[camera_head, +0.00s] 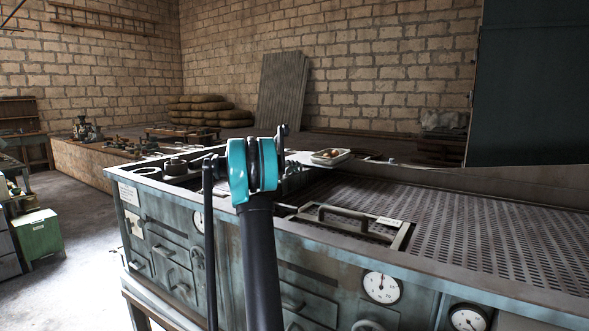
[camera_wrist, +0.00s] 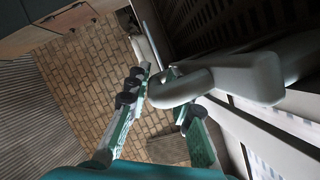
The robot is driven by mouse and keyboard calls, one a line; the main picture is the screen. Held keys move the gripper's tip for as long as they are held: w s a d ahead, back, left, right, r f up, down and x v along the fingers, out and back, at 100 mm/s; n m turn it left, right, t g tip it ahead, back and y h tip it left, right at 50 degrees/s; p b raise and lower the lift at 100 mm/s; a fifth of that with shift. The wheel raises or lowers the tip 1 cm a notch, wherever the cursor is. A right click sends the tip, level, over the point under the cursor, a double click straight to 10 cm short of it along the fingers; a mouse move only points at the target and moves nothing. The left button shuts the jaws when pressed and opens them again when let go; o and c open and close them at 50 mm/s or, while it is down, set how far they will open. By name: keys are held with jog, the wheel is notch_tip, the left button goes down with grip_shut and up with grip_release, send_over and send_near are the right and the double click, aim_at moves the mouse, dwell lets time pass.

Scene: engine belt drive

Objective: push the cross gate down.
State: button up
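The cross gate cannot be identified for certain. In the head view, a low grey metal frame with a raised bar (camera_head: 345,214) and a small label lies flat across the near edge of the bench, beside the perforated bed. In the wrist view, my gripper (camera_wrist: 157,70) is open, with its two green-and-black fingers apart. A thick pale grey curved handle (camera_wrist: 225,78) is close by on the right. Its rounded end overlaps the right finger in the picture; I cannot tell whether they touch. In the head view my arm's teal joint hides my gripper.
The perforated metal bed (camera_head: 440,215) fills the bench's right side. A small white tray (camera_head: 331,156) with brownish items sits at its back. Dial gauges (camera_head: 381,287) and drawers line the front. A green box (camera_head: 40,235) stands on the floor at left.

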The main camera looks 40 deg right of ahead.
jog(key=v, duration=1.2)
dwell(0.4)
